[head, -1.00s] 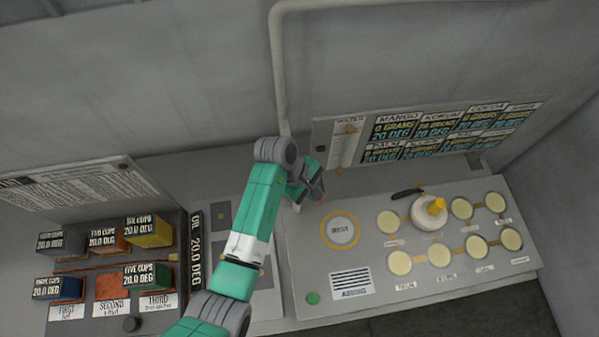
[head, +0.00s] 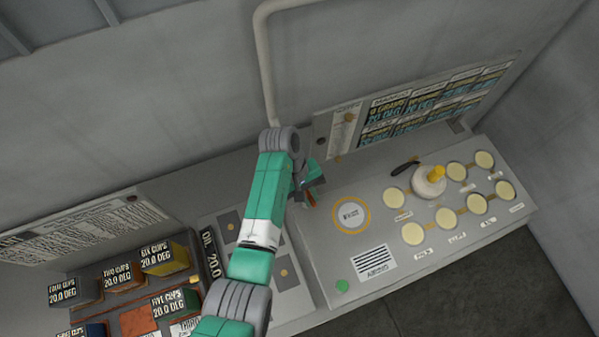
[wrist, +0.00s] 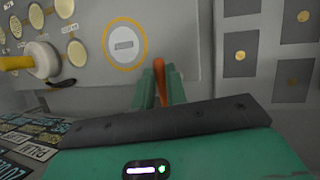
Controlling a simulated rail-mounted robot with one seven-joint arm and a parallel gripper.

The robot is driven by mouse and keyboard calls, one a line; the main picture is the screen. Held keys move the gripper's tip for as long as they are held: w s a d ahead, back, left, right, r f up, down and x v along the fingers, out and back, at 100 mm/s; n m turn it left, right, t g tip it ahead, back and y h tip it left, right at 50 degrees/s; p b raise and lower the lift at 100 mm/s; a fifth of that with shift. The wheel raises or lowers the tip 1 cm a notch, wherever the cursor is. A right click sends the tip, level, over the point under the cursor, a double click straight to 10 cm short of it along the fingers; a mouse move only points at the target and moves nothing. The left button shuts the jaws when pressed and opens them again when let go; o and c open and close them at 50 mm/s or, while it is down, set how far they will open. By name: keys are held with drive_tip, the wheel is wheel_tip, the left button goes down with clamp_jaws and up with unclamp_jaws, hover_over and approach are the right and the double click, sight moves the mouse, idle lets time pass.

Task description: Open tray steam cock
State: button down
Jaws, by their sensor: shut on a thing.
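An orange lever (wrist: 161,72), which looks like the handle of the tray steam cock, stands between the green fingers of my gripper (wrist: 160,88) in the wrist view. The gripper is shut on it. My fingers and wrist hide the cock's body and most of the lever.
A round yellow-ringed plate (head: 351,215) is just right of the gripper. A white pot with a yellow knob (head: 430,182) stands among cream discs further right. An upright label board (head: 420,105) rises behind. Coloured cup boxes (head: 164,257) sit at lower left.

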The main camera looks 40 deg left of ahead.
drive_tip(key=shift+s, duration=0.1)
idle(0.5)
drive_tip(key=c, duration=1.4)
unclamp_jaws()
drive_tip(key=shift+a+r, duration=0.1)
drive_tip(key=v, duration=0.7)
drive_tip(key=shift+r, duration=0.3)
drive_tip(key=shift+a, duration=0.1)
